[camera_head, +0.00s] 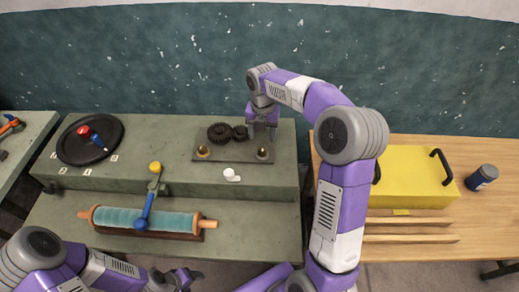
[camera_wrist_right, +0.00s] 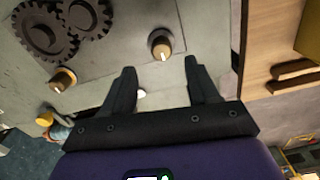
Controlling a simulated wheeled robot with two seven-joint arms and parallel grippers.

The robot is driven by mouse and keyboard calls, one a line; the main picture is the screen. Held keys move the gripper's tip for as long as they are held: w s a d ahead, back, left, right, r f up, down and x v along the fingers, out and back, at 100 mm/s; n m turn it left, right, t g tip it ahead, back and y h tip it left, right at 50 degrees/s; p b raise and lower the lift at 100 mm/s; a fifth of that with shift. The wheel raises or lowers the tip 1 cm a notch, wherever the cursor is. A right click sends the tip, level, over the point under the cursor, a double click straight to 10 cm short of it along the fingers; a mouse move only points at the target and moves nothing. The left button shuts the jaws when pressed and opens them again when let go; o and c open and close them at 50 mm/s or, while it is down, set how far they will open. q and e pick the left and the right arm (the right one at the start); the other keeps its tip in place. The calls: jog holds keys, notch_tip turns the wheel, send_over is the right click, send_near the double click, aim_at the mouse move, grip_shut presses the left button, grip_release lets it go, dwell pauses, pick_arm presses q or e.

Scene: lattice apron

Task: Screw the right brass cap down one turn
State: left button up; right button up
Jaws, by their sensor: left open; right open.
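The right brass cap (camera_head: 263,153) stands on the right end of a grey plate (camera_head: 226,151) on the raised green bench. In the right wrist view the right brass cap (camera_wrist_right: 161,44) lies beyond my fingertips, in line with the gap between them. My right gripper (camera_head: 262,131) is open and empty above the plate, behind the cap in the head view; its fingers also show in the right wrist view (camera_wrist_right: 160,68). The left brass cap (camera_head: 202,152) is on the plate's left end. My left gripper (camera_head: 190,274) is open at the bottom, away from the plate.
Two dark gears (camera_head: 219,132) sit on the plate close to my right gripper. A small white piece (camera_head: 231,175) lies before the plate. A teal roller (camera_head: 145,219) lies on the lower bench. A yellow box (camera_head: 413,180) stands on the wooden table at right.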

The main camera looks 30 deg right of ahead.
aim_at(263, 148)
jog(key=shift+s+f, duration=0.15)
jog(key=shift+f, duration=0.3)
jog(key=shift+f+b, duration=0.95)
jog(key=shift+f, duration=2.25)
jog(key=shift+c, duration=0.3)
jog(key=c, duration=1)
